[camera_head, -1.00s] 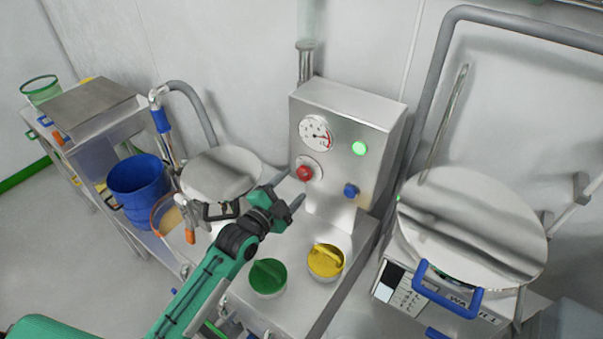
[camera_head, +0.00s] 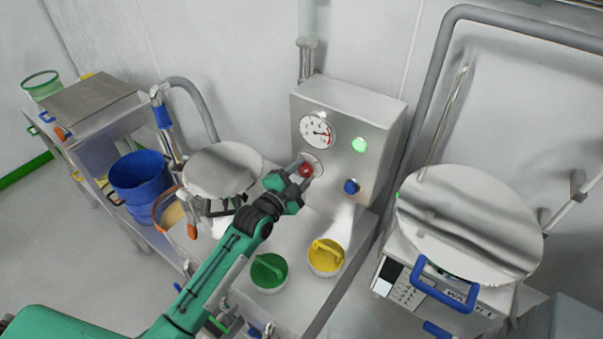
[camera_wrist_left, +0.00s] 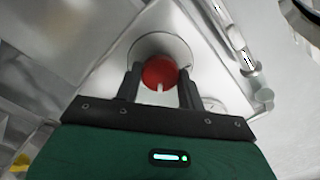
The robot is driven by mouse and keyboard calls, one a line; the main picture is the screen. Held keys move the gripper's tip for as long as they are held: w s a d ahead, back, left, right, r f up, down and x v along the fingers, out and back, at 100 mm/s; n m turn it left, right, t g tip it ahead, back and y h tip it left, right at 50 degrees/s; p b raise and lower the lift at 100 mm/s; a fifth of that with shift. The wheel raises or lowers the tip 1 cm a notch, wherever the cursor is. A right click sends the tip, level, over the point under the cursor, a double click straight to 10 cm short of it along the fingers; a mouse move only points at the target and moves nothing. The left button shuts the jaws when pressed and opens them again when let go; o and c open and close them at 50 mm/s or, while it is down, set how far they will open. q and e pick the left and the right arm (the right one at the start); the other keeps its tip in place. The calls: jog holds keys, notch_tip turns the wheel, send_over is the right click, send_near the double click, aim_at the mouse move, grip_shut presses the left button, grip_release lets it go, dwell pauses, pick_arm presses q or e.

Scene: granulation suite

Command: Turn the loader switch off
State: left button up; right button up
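A steel control box (camera_head: 338,115) stands against the wall with a gauge, a lit green lamp (camera_head: 359,146), a blue knob (camera_head: 352,187) and a red knob (camera_head: 306,171). I take the red knob for the loader switch; I see no label. My left gripper (camera_head: 301,172) is at the red knob, one finger on each side. In the left wrist view the red knob (camera_wrist_left: 159,73) sits between the two dark fingers (camera_wrist_left: 160,85), on a round pale plate, with a white mark at its lower edge. Whether the fingers touch it is unclear. My right gripper is out of view.
A round steel lid (camera_head: 221,170) is left of the gripper. A blue bucket (camera_head: 141,178) stands farther left, and a larger vessel lid (camera_head: 468,225) is at right.

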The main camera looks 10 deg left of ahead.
pick_arm(q)
jog(key=shift+n, duration=0.4)
jog(key=shift+n+p, duration=0.45)
jog(key=shift+n, duration=0.55)
jog(key=n, duration=0.2)
jog(key=shift+n+p, duration=0.3)
jog(key=shift+p, duration=0.05)
jog(key=n, duration=0.3)
jog(key=shift+a+n+p, duration=0.1)
jog(key=shift+n+p, duration=0.2)
jog(key=shift+p, duration=0.05)
jog(key=n, duration=0.5)
jog(key=shift+p, duration=0.35)
jog(key=shift+n, duration=2.1)
